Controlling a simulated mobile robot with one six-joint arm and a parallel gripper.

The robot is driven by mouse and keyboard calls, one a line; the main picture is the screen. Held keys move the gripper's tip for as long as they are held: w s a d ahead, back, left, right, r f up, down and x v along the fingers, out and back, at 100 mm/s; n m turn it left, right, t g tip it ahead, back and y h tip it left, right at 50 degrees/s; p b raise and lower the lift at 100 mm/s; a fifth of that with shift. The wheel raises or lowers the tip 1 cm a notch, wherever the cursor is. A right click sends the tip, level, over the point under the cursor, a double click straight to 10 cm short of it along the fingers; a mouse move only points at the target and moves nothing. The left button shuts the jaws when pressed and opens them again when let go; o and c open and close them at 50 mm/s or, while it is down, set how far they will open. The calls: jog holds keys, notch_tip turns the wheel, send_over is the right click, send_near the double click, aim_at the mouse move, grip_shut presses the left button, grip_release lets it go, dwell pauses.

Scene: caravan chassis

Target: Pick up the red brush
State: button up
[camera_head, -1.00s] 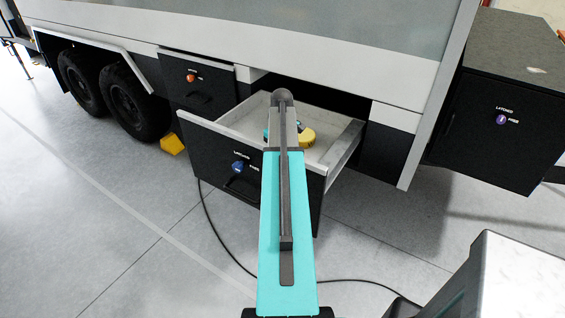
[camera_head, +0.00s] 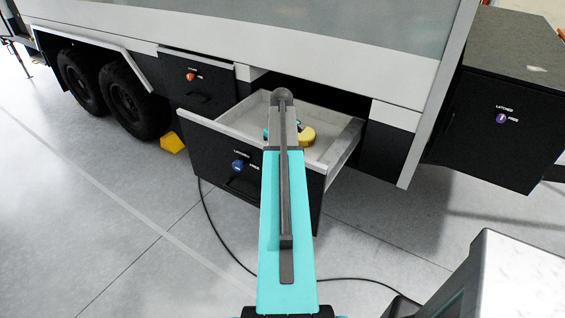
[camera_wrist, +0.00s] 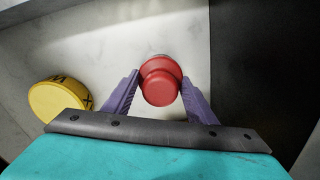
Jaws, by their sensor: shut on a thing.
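The red brush (camera_wrist: 160,82) shows in the wrist view as a round red object between the two purple fingers of my gripper (camera_wrist: 160,90). The fingers are shut on its sides. The light drawer floor lies beneath it; I cannot tell whether the brush touches it. In the head view my arm covers the brush and the gripper's fingers. The open drawer (camera_head: 222,125) with a dark front holds my gripper over its inside.
A yellow round object (camera_wrist: 58,100) with dark marks lies left of the gripper in the drawer; it also shows in the head view (camera_head: 307,136). The drawer's walls surround the gripper. A closed drawer (camera_head: 205,95) is at the left, a dark latched box (camera_head: 495,140) at the right.

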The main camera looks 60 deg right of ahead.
jog(key=shift+r, duration=0.1)
jog(key=shift+r+b, duration=1.6)
jog(key=shift+r, duration=3.3)
jog(key=shift+o, duration=1.4)
jog(key=shift+c, duration=0.5)
